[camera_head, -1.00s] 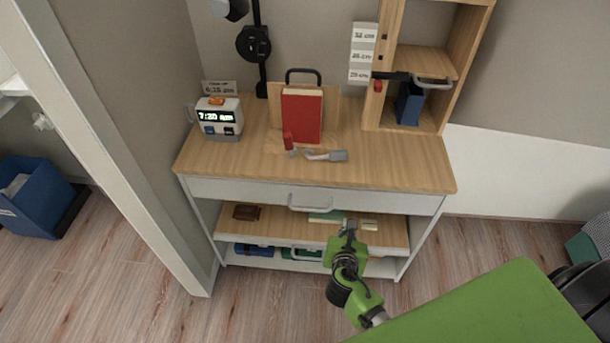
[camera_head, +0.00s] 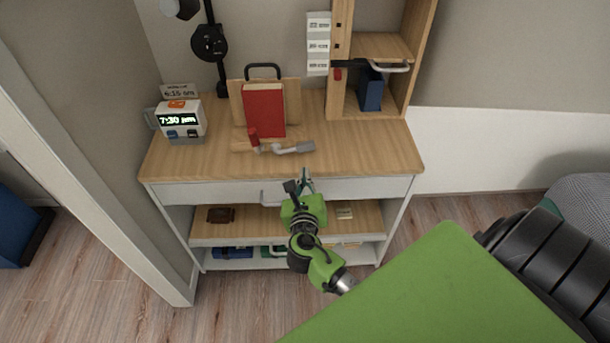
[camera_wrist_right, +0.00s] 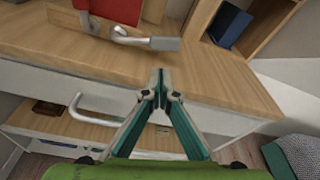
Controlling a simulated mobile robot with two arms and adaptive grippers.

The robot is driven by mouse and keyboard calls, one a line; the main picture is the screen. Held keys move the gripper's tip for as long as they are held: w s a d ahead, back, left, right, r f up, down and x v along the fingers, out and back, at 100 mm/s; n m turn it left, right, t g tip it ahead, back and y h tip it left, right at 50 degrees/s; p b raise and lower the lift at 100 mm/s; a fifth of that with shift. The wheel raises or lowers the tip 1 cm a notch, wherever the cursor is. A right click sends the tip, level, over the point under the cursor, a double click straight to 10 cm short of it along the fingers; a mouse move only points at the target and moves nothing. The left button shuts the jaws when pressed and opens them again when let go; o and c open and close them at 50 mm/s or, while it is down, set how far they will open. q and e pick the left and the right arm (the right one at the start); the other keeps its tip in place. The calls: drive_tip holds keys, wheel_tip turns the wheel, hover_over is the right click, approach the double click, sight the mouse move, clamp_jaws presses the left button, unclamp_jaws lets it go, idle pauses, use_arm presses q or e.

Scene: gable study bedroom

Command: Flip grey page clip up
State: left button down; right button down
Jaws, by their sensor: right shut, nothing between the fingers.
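The grey page clip (camera_head: 297,148) lies low in front of the book stand, its flat end pointing right, near the front of the desk top. It also shows in the right wrist view (camera_wrist_right: 160,43). A red clip (camera_head: 253,137) stands to its left at the foot of the stand. A red book (camera_head: 264,110) rests upright on the wooden stand (camera_head: 236,104). My right gripper (camera_head: 305,178) is in front of the desk edge, below and apart from the grey clip. In the right wrist view its fingertips (camera_wrist_right: 160,72) meet with nothing between them. My left gripper is not in view.
The desk top (camera_head: 370,155) is clear on the right. A drawer handle (camera_wrist_right: 90,110) sticks out near my right gripper. A clock (camera_head: 181,121) stands at the left. A shelf unit (camera_head: 342,95) with a blue book (camera_head: 371,90) and a lever stands at the back right.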

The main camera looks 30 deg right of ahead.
sight(306, 161)
drive_tip(key=x, duration=0.7)
drive_tip(key=shift+w+d+f, duration=0.1)
